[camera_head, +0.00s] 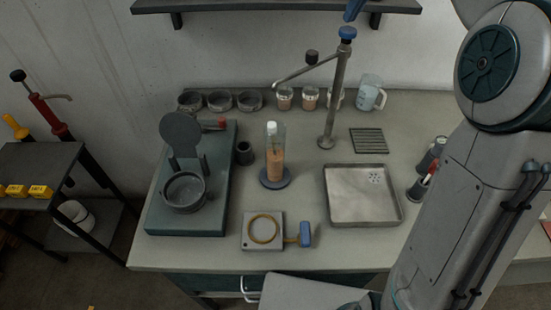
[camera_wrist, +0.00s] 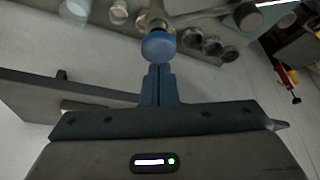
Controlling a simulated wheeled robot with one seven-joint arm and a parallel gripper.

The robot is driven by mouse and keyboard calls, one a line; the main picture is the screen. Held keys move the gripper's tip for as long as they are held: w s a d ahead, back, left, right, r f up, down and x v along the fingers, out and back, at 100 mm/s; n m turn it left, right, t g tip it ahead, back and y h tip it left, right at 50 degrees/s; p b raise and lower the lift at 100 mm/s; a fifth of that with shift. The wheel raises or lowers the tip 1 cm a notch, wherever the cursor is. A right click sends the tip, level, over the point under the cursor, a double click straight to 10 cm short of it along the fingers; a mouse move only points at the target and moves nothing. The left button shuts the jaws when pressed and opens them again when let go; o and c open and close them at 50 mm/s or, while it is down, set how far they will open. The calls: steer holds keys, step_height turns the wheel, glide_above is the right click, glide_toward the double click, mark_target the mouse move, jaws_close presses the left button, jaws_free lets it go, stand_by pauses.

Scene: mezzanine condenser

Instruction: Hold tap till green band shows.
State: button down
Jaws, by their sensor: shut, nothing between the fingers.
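The tap is a tall grey post (camera_head: 330,105) with a thin spout arm (camera_head: 305,72) reaching left and a blue knob (camera_head: 347,33) on top. My gripper (camera_head: 352,17) is shut and empty, its blue fingertips just above the knob. In the wrist view my fingers (camera_wrist: 158,72) point at the blue knob (camera_wrist: 158,45); whether they touch it I cannot tell. A clear bottle (camera_head: 273,150) with a white top and orange-brown contents stands upright on a round blue-grey base (camera_head: 275,180), below and left of the spout. I make out no green band on either.
A dark shelf (camera_head: 270,6) hangs on the wall behind the tap. A metal tray (camera_head: 362,213) lies right of the bottle, with a slotted plate (camera_head: 369,140) behind. A jug (camera_head: 370,92) stands at the back. A teal stand (camera_head: 150,215) is at left.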

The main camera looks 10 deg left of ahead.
steer(key=shift+f, duration=0.15)
steer(key=shift+f+b, duration=0.95)
steer(key=shift+f, duration=0.2)
stand_by(1.1)
steer(key=shift+r, duration=0.1)
stand_by(4.7)
steer(key=shift+r+p, duration=2.2)
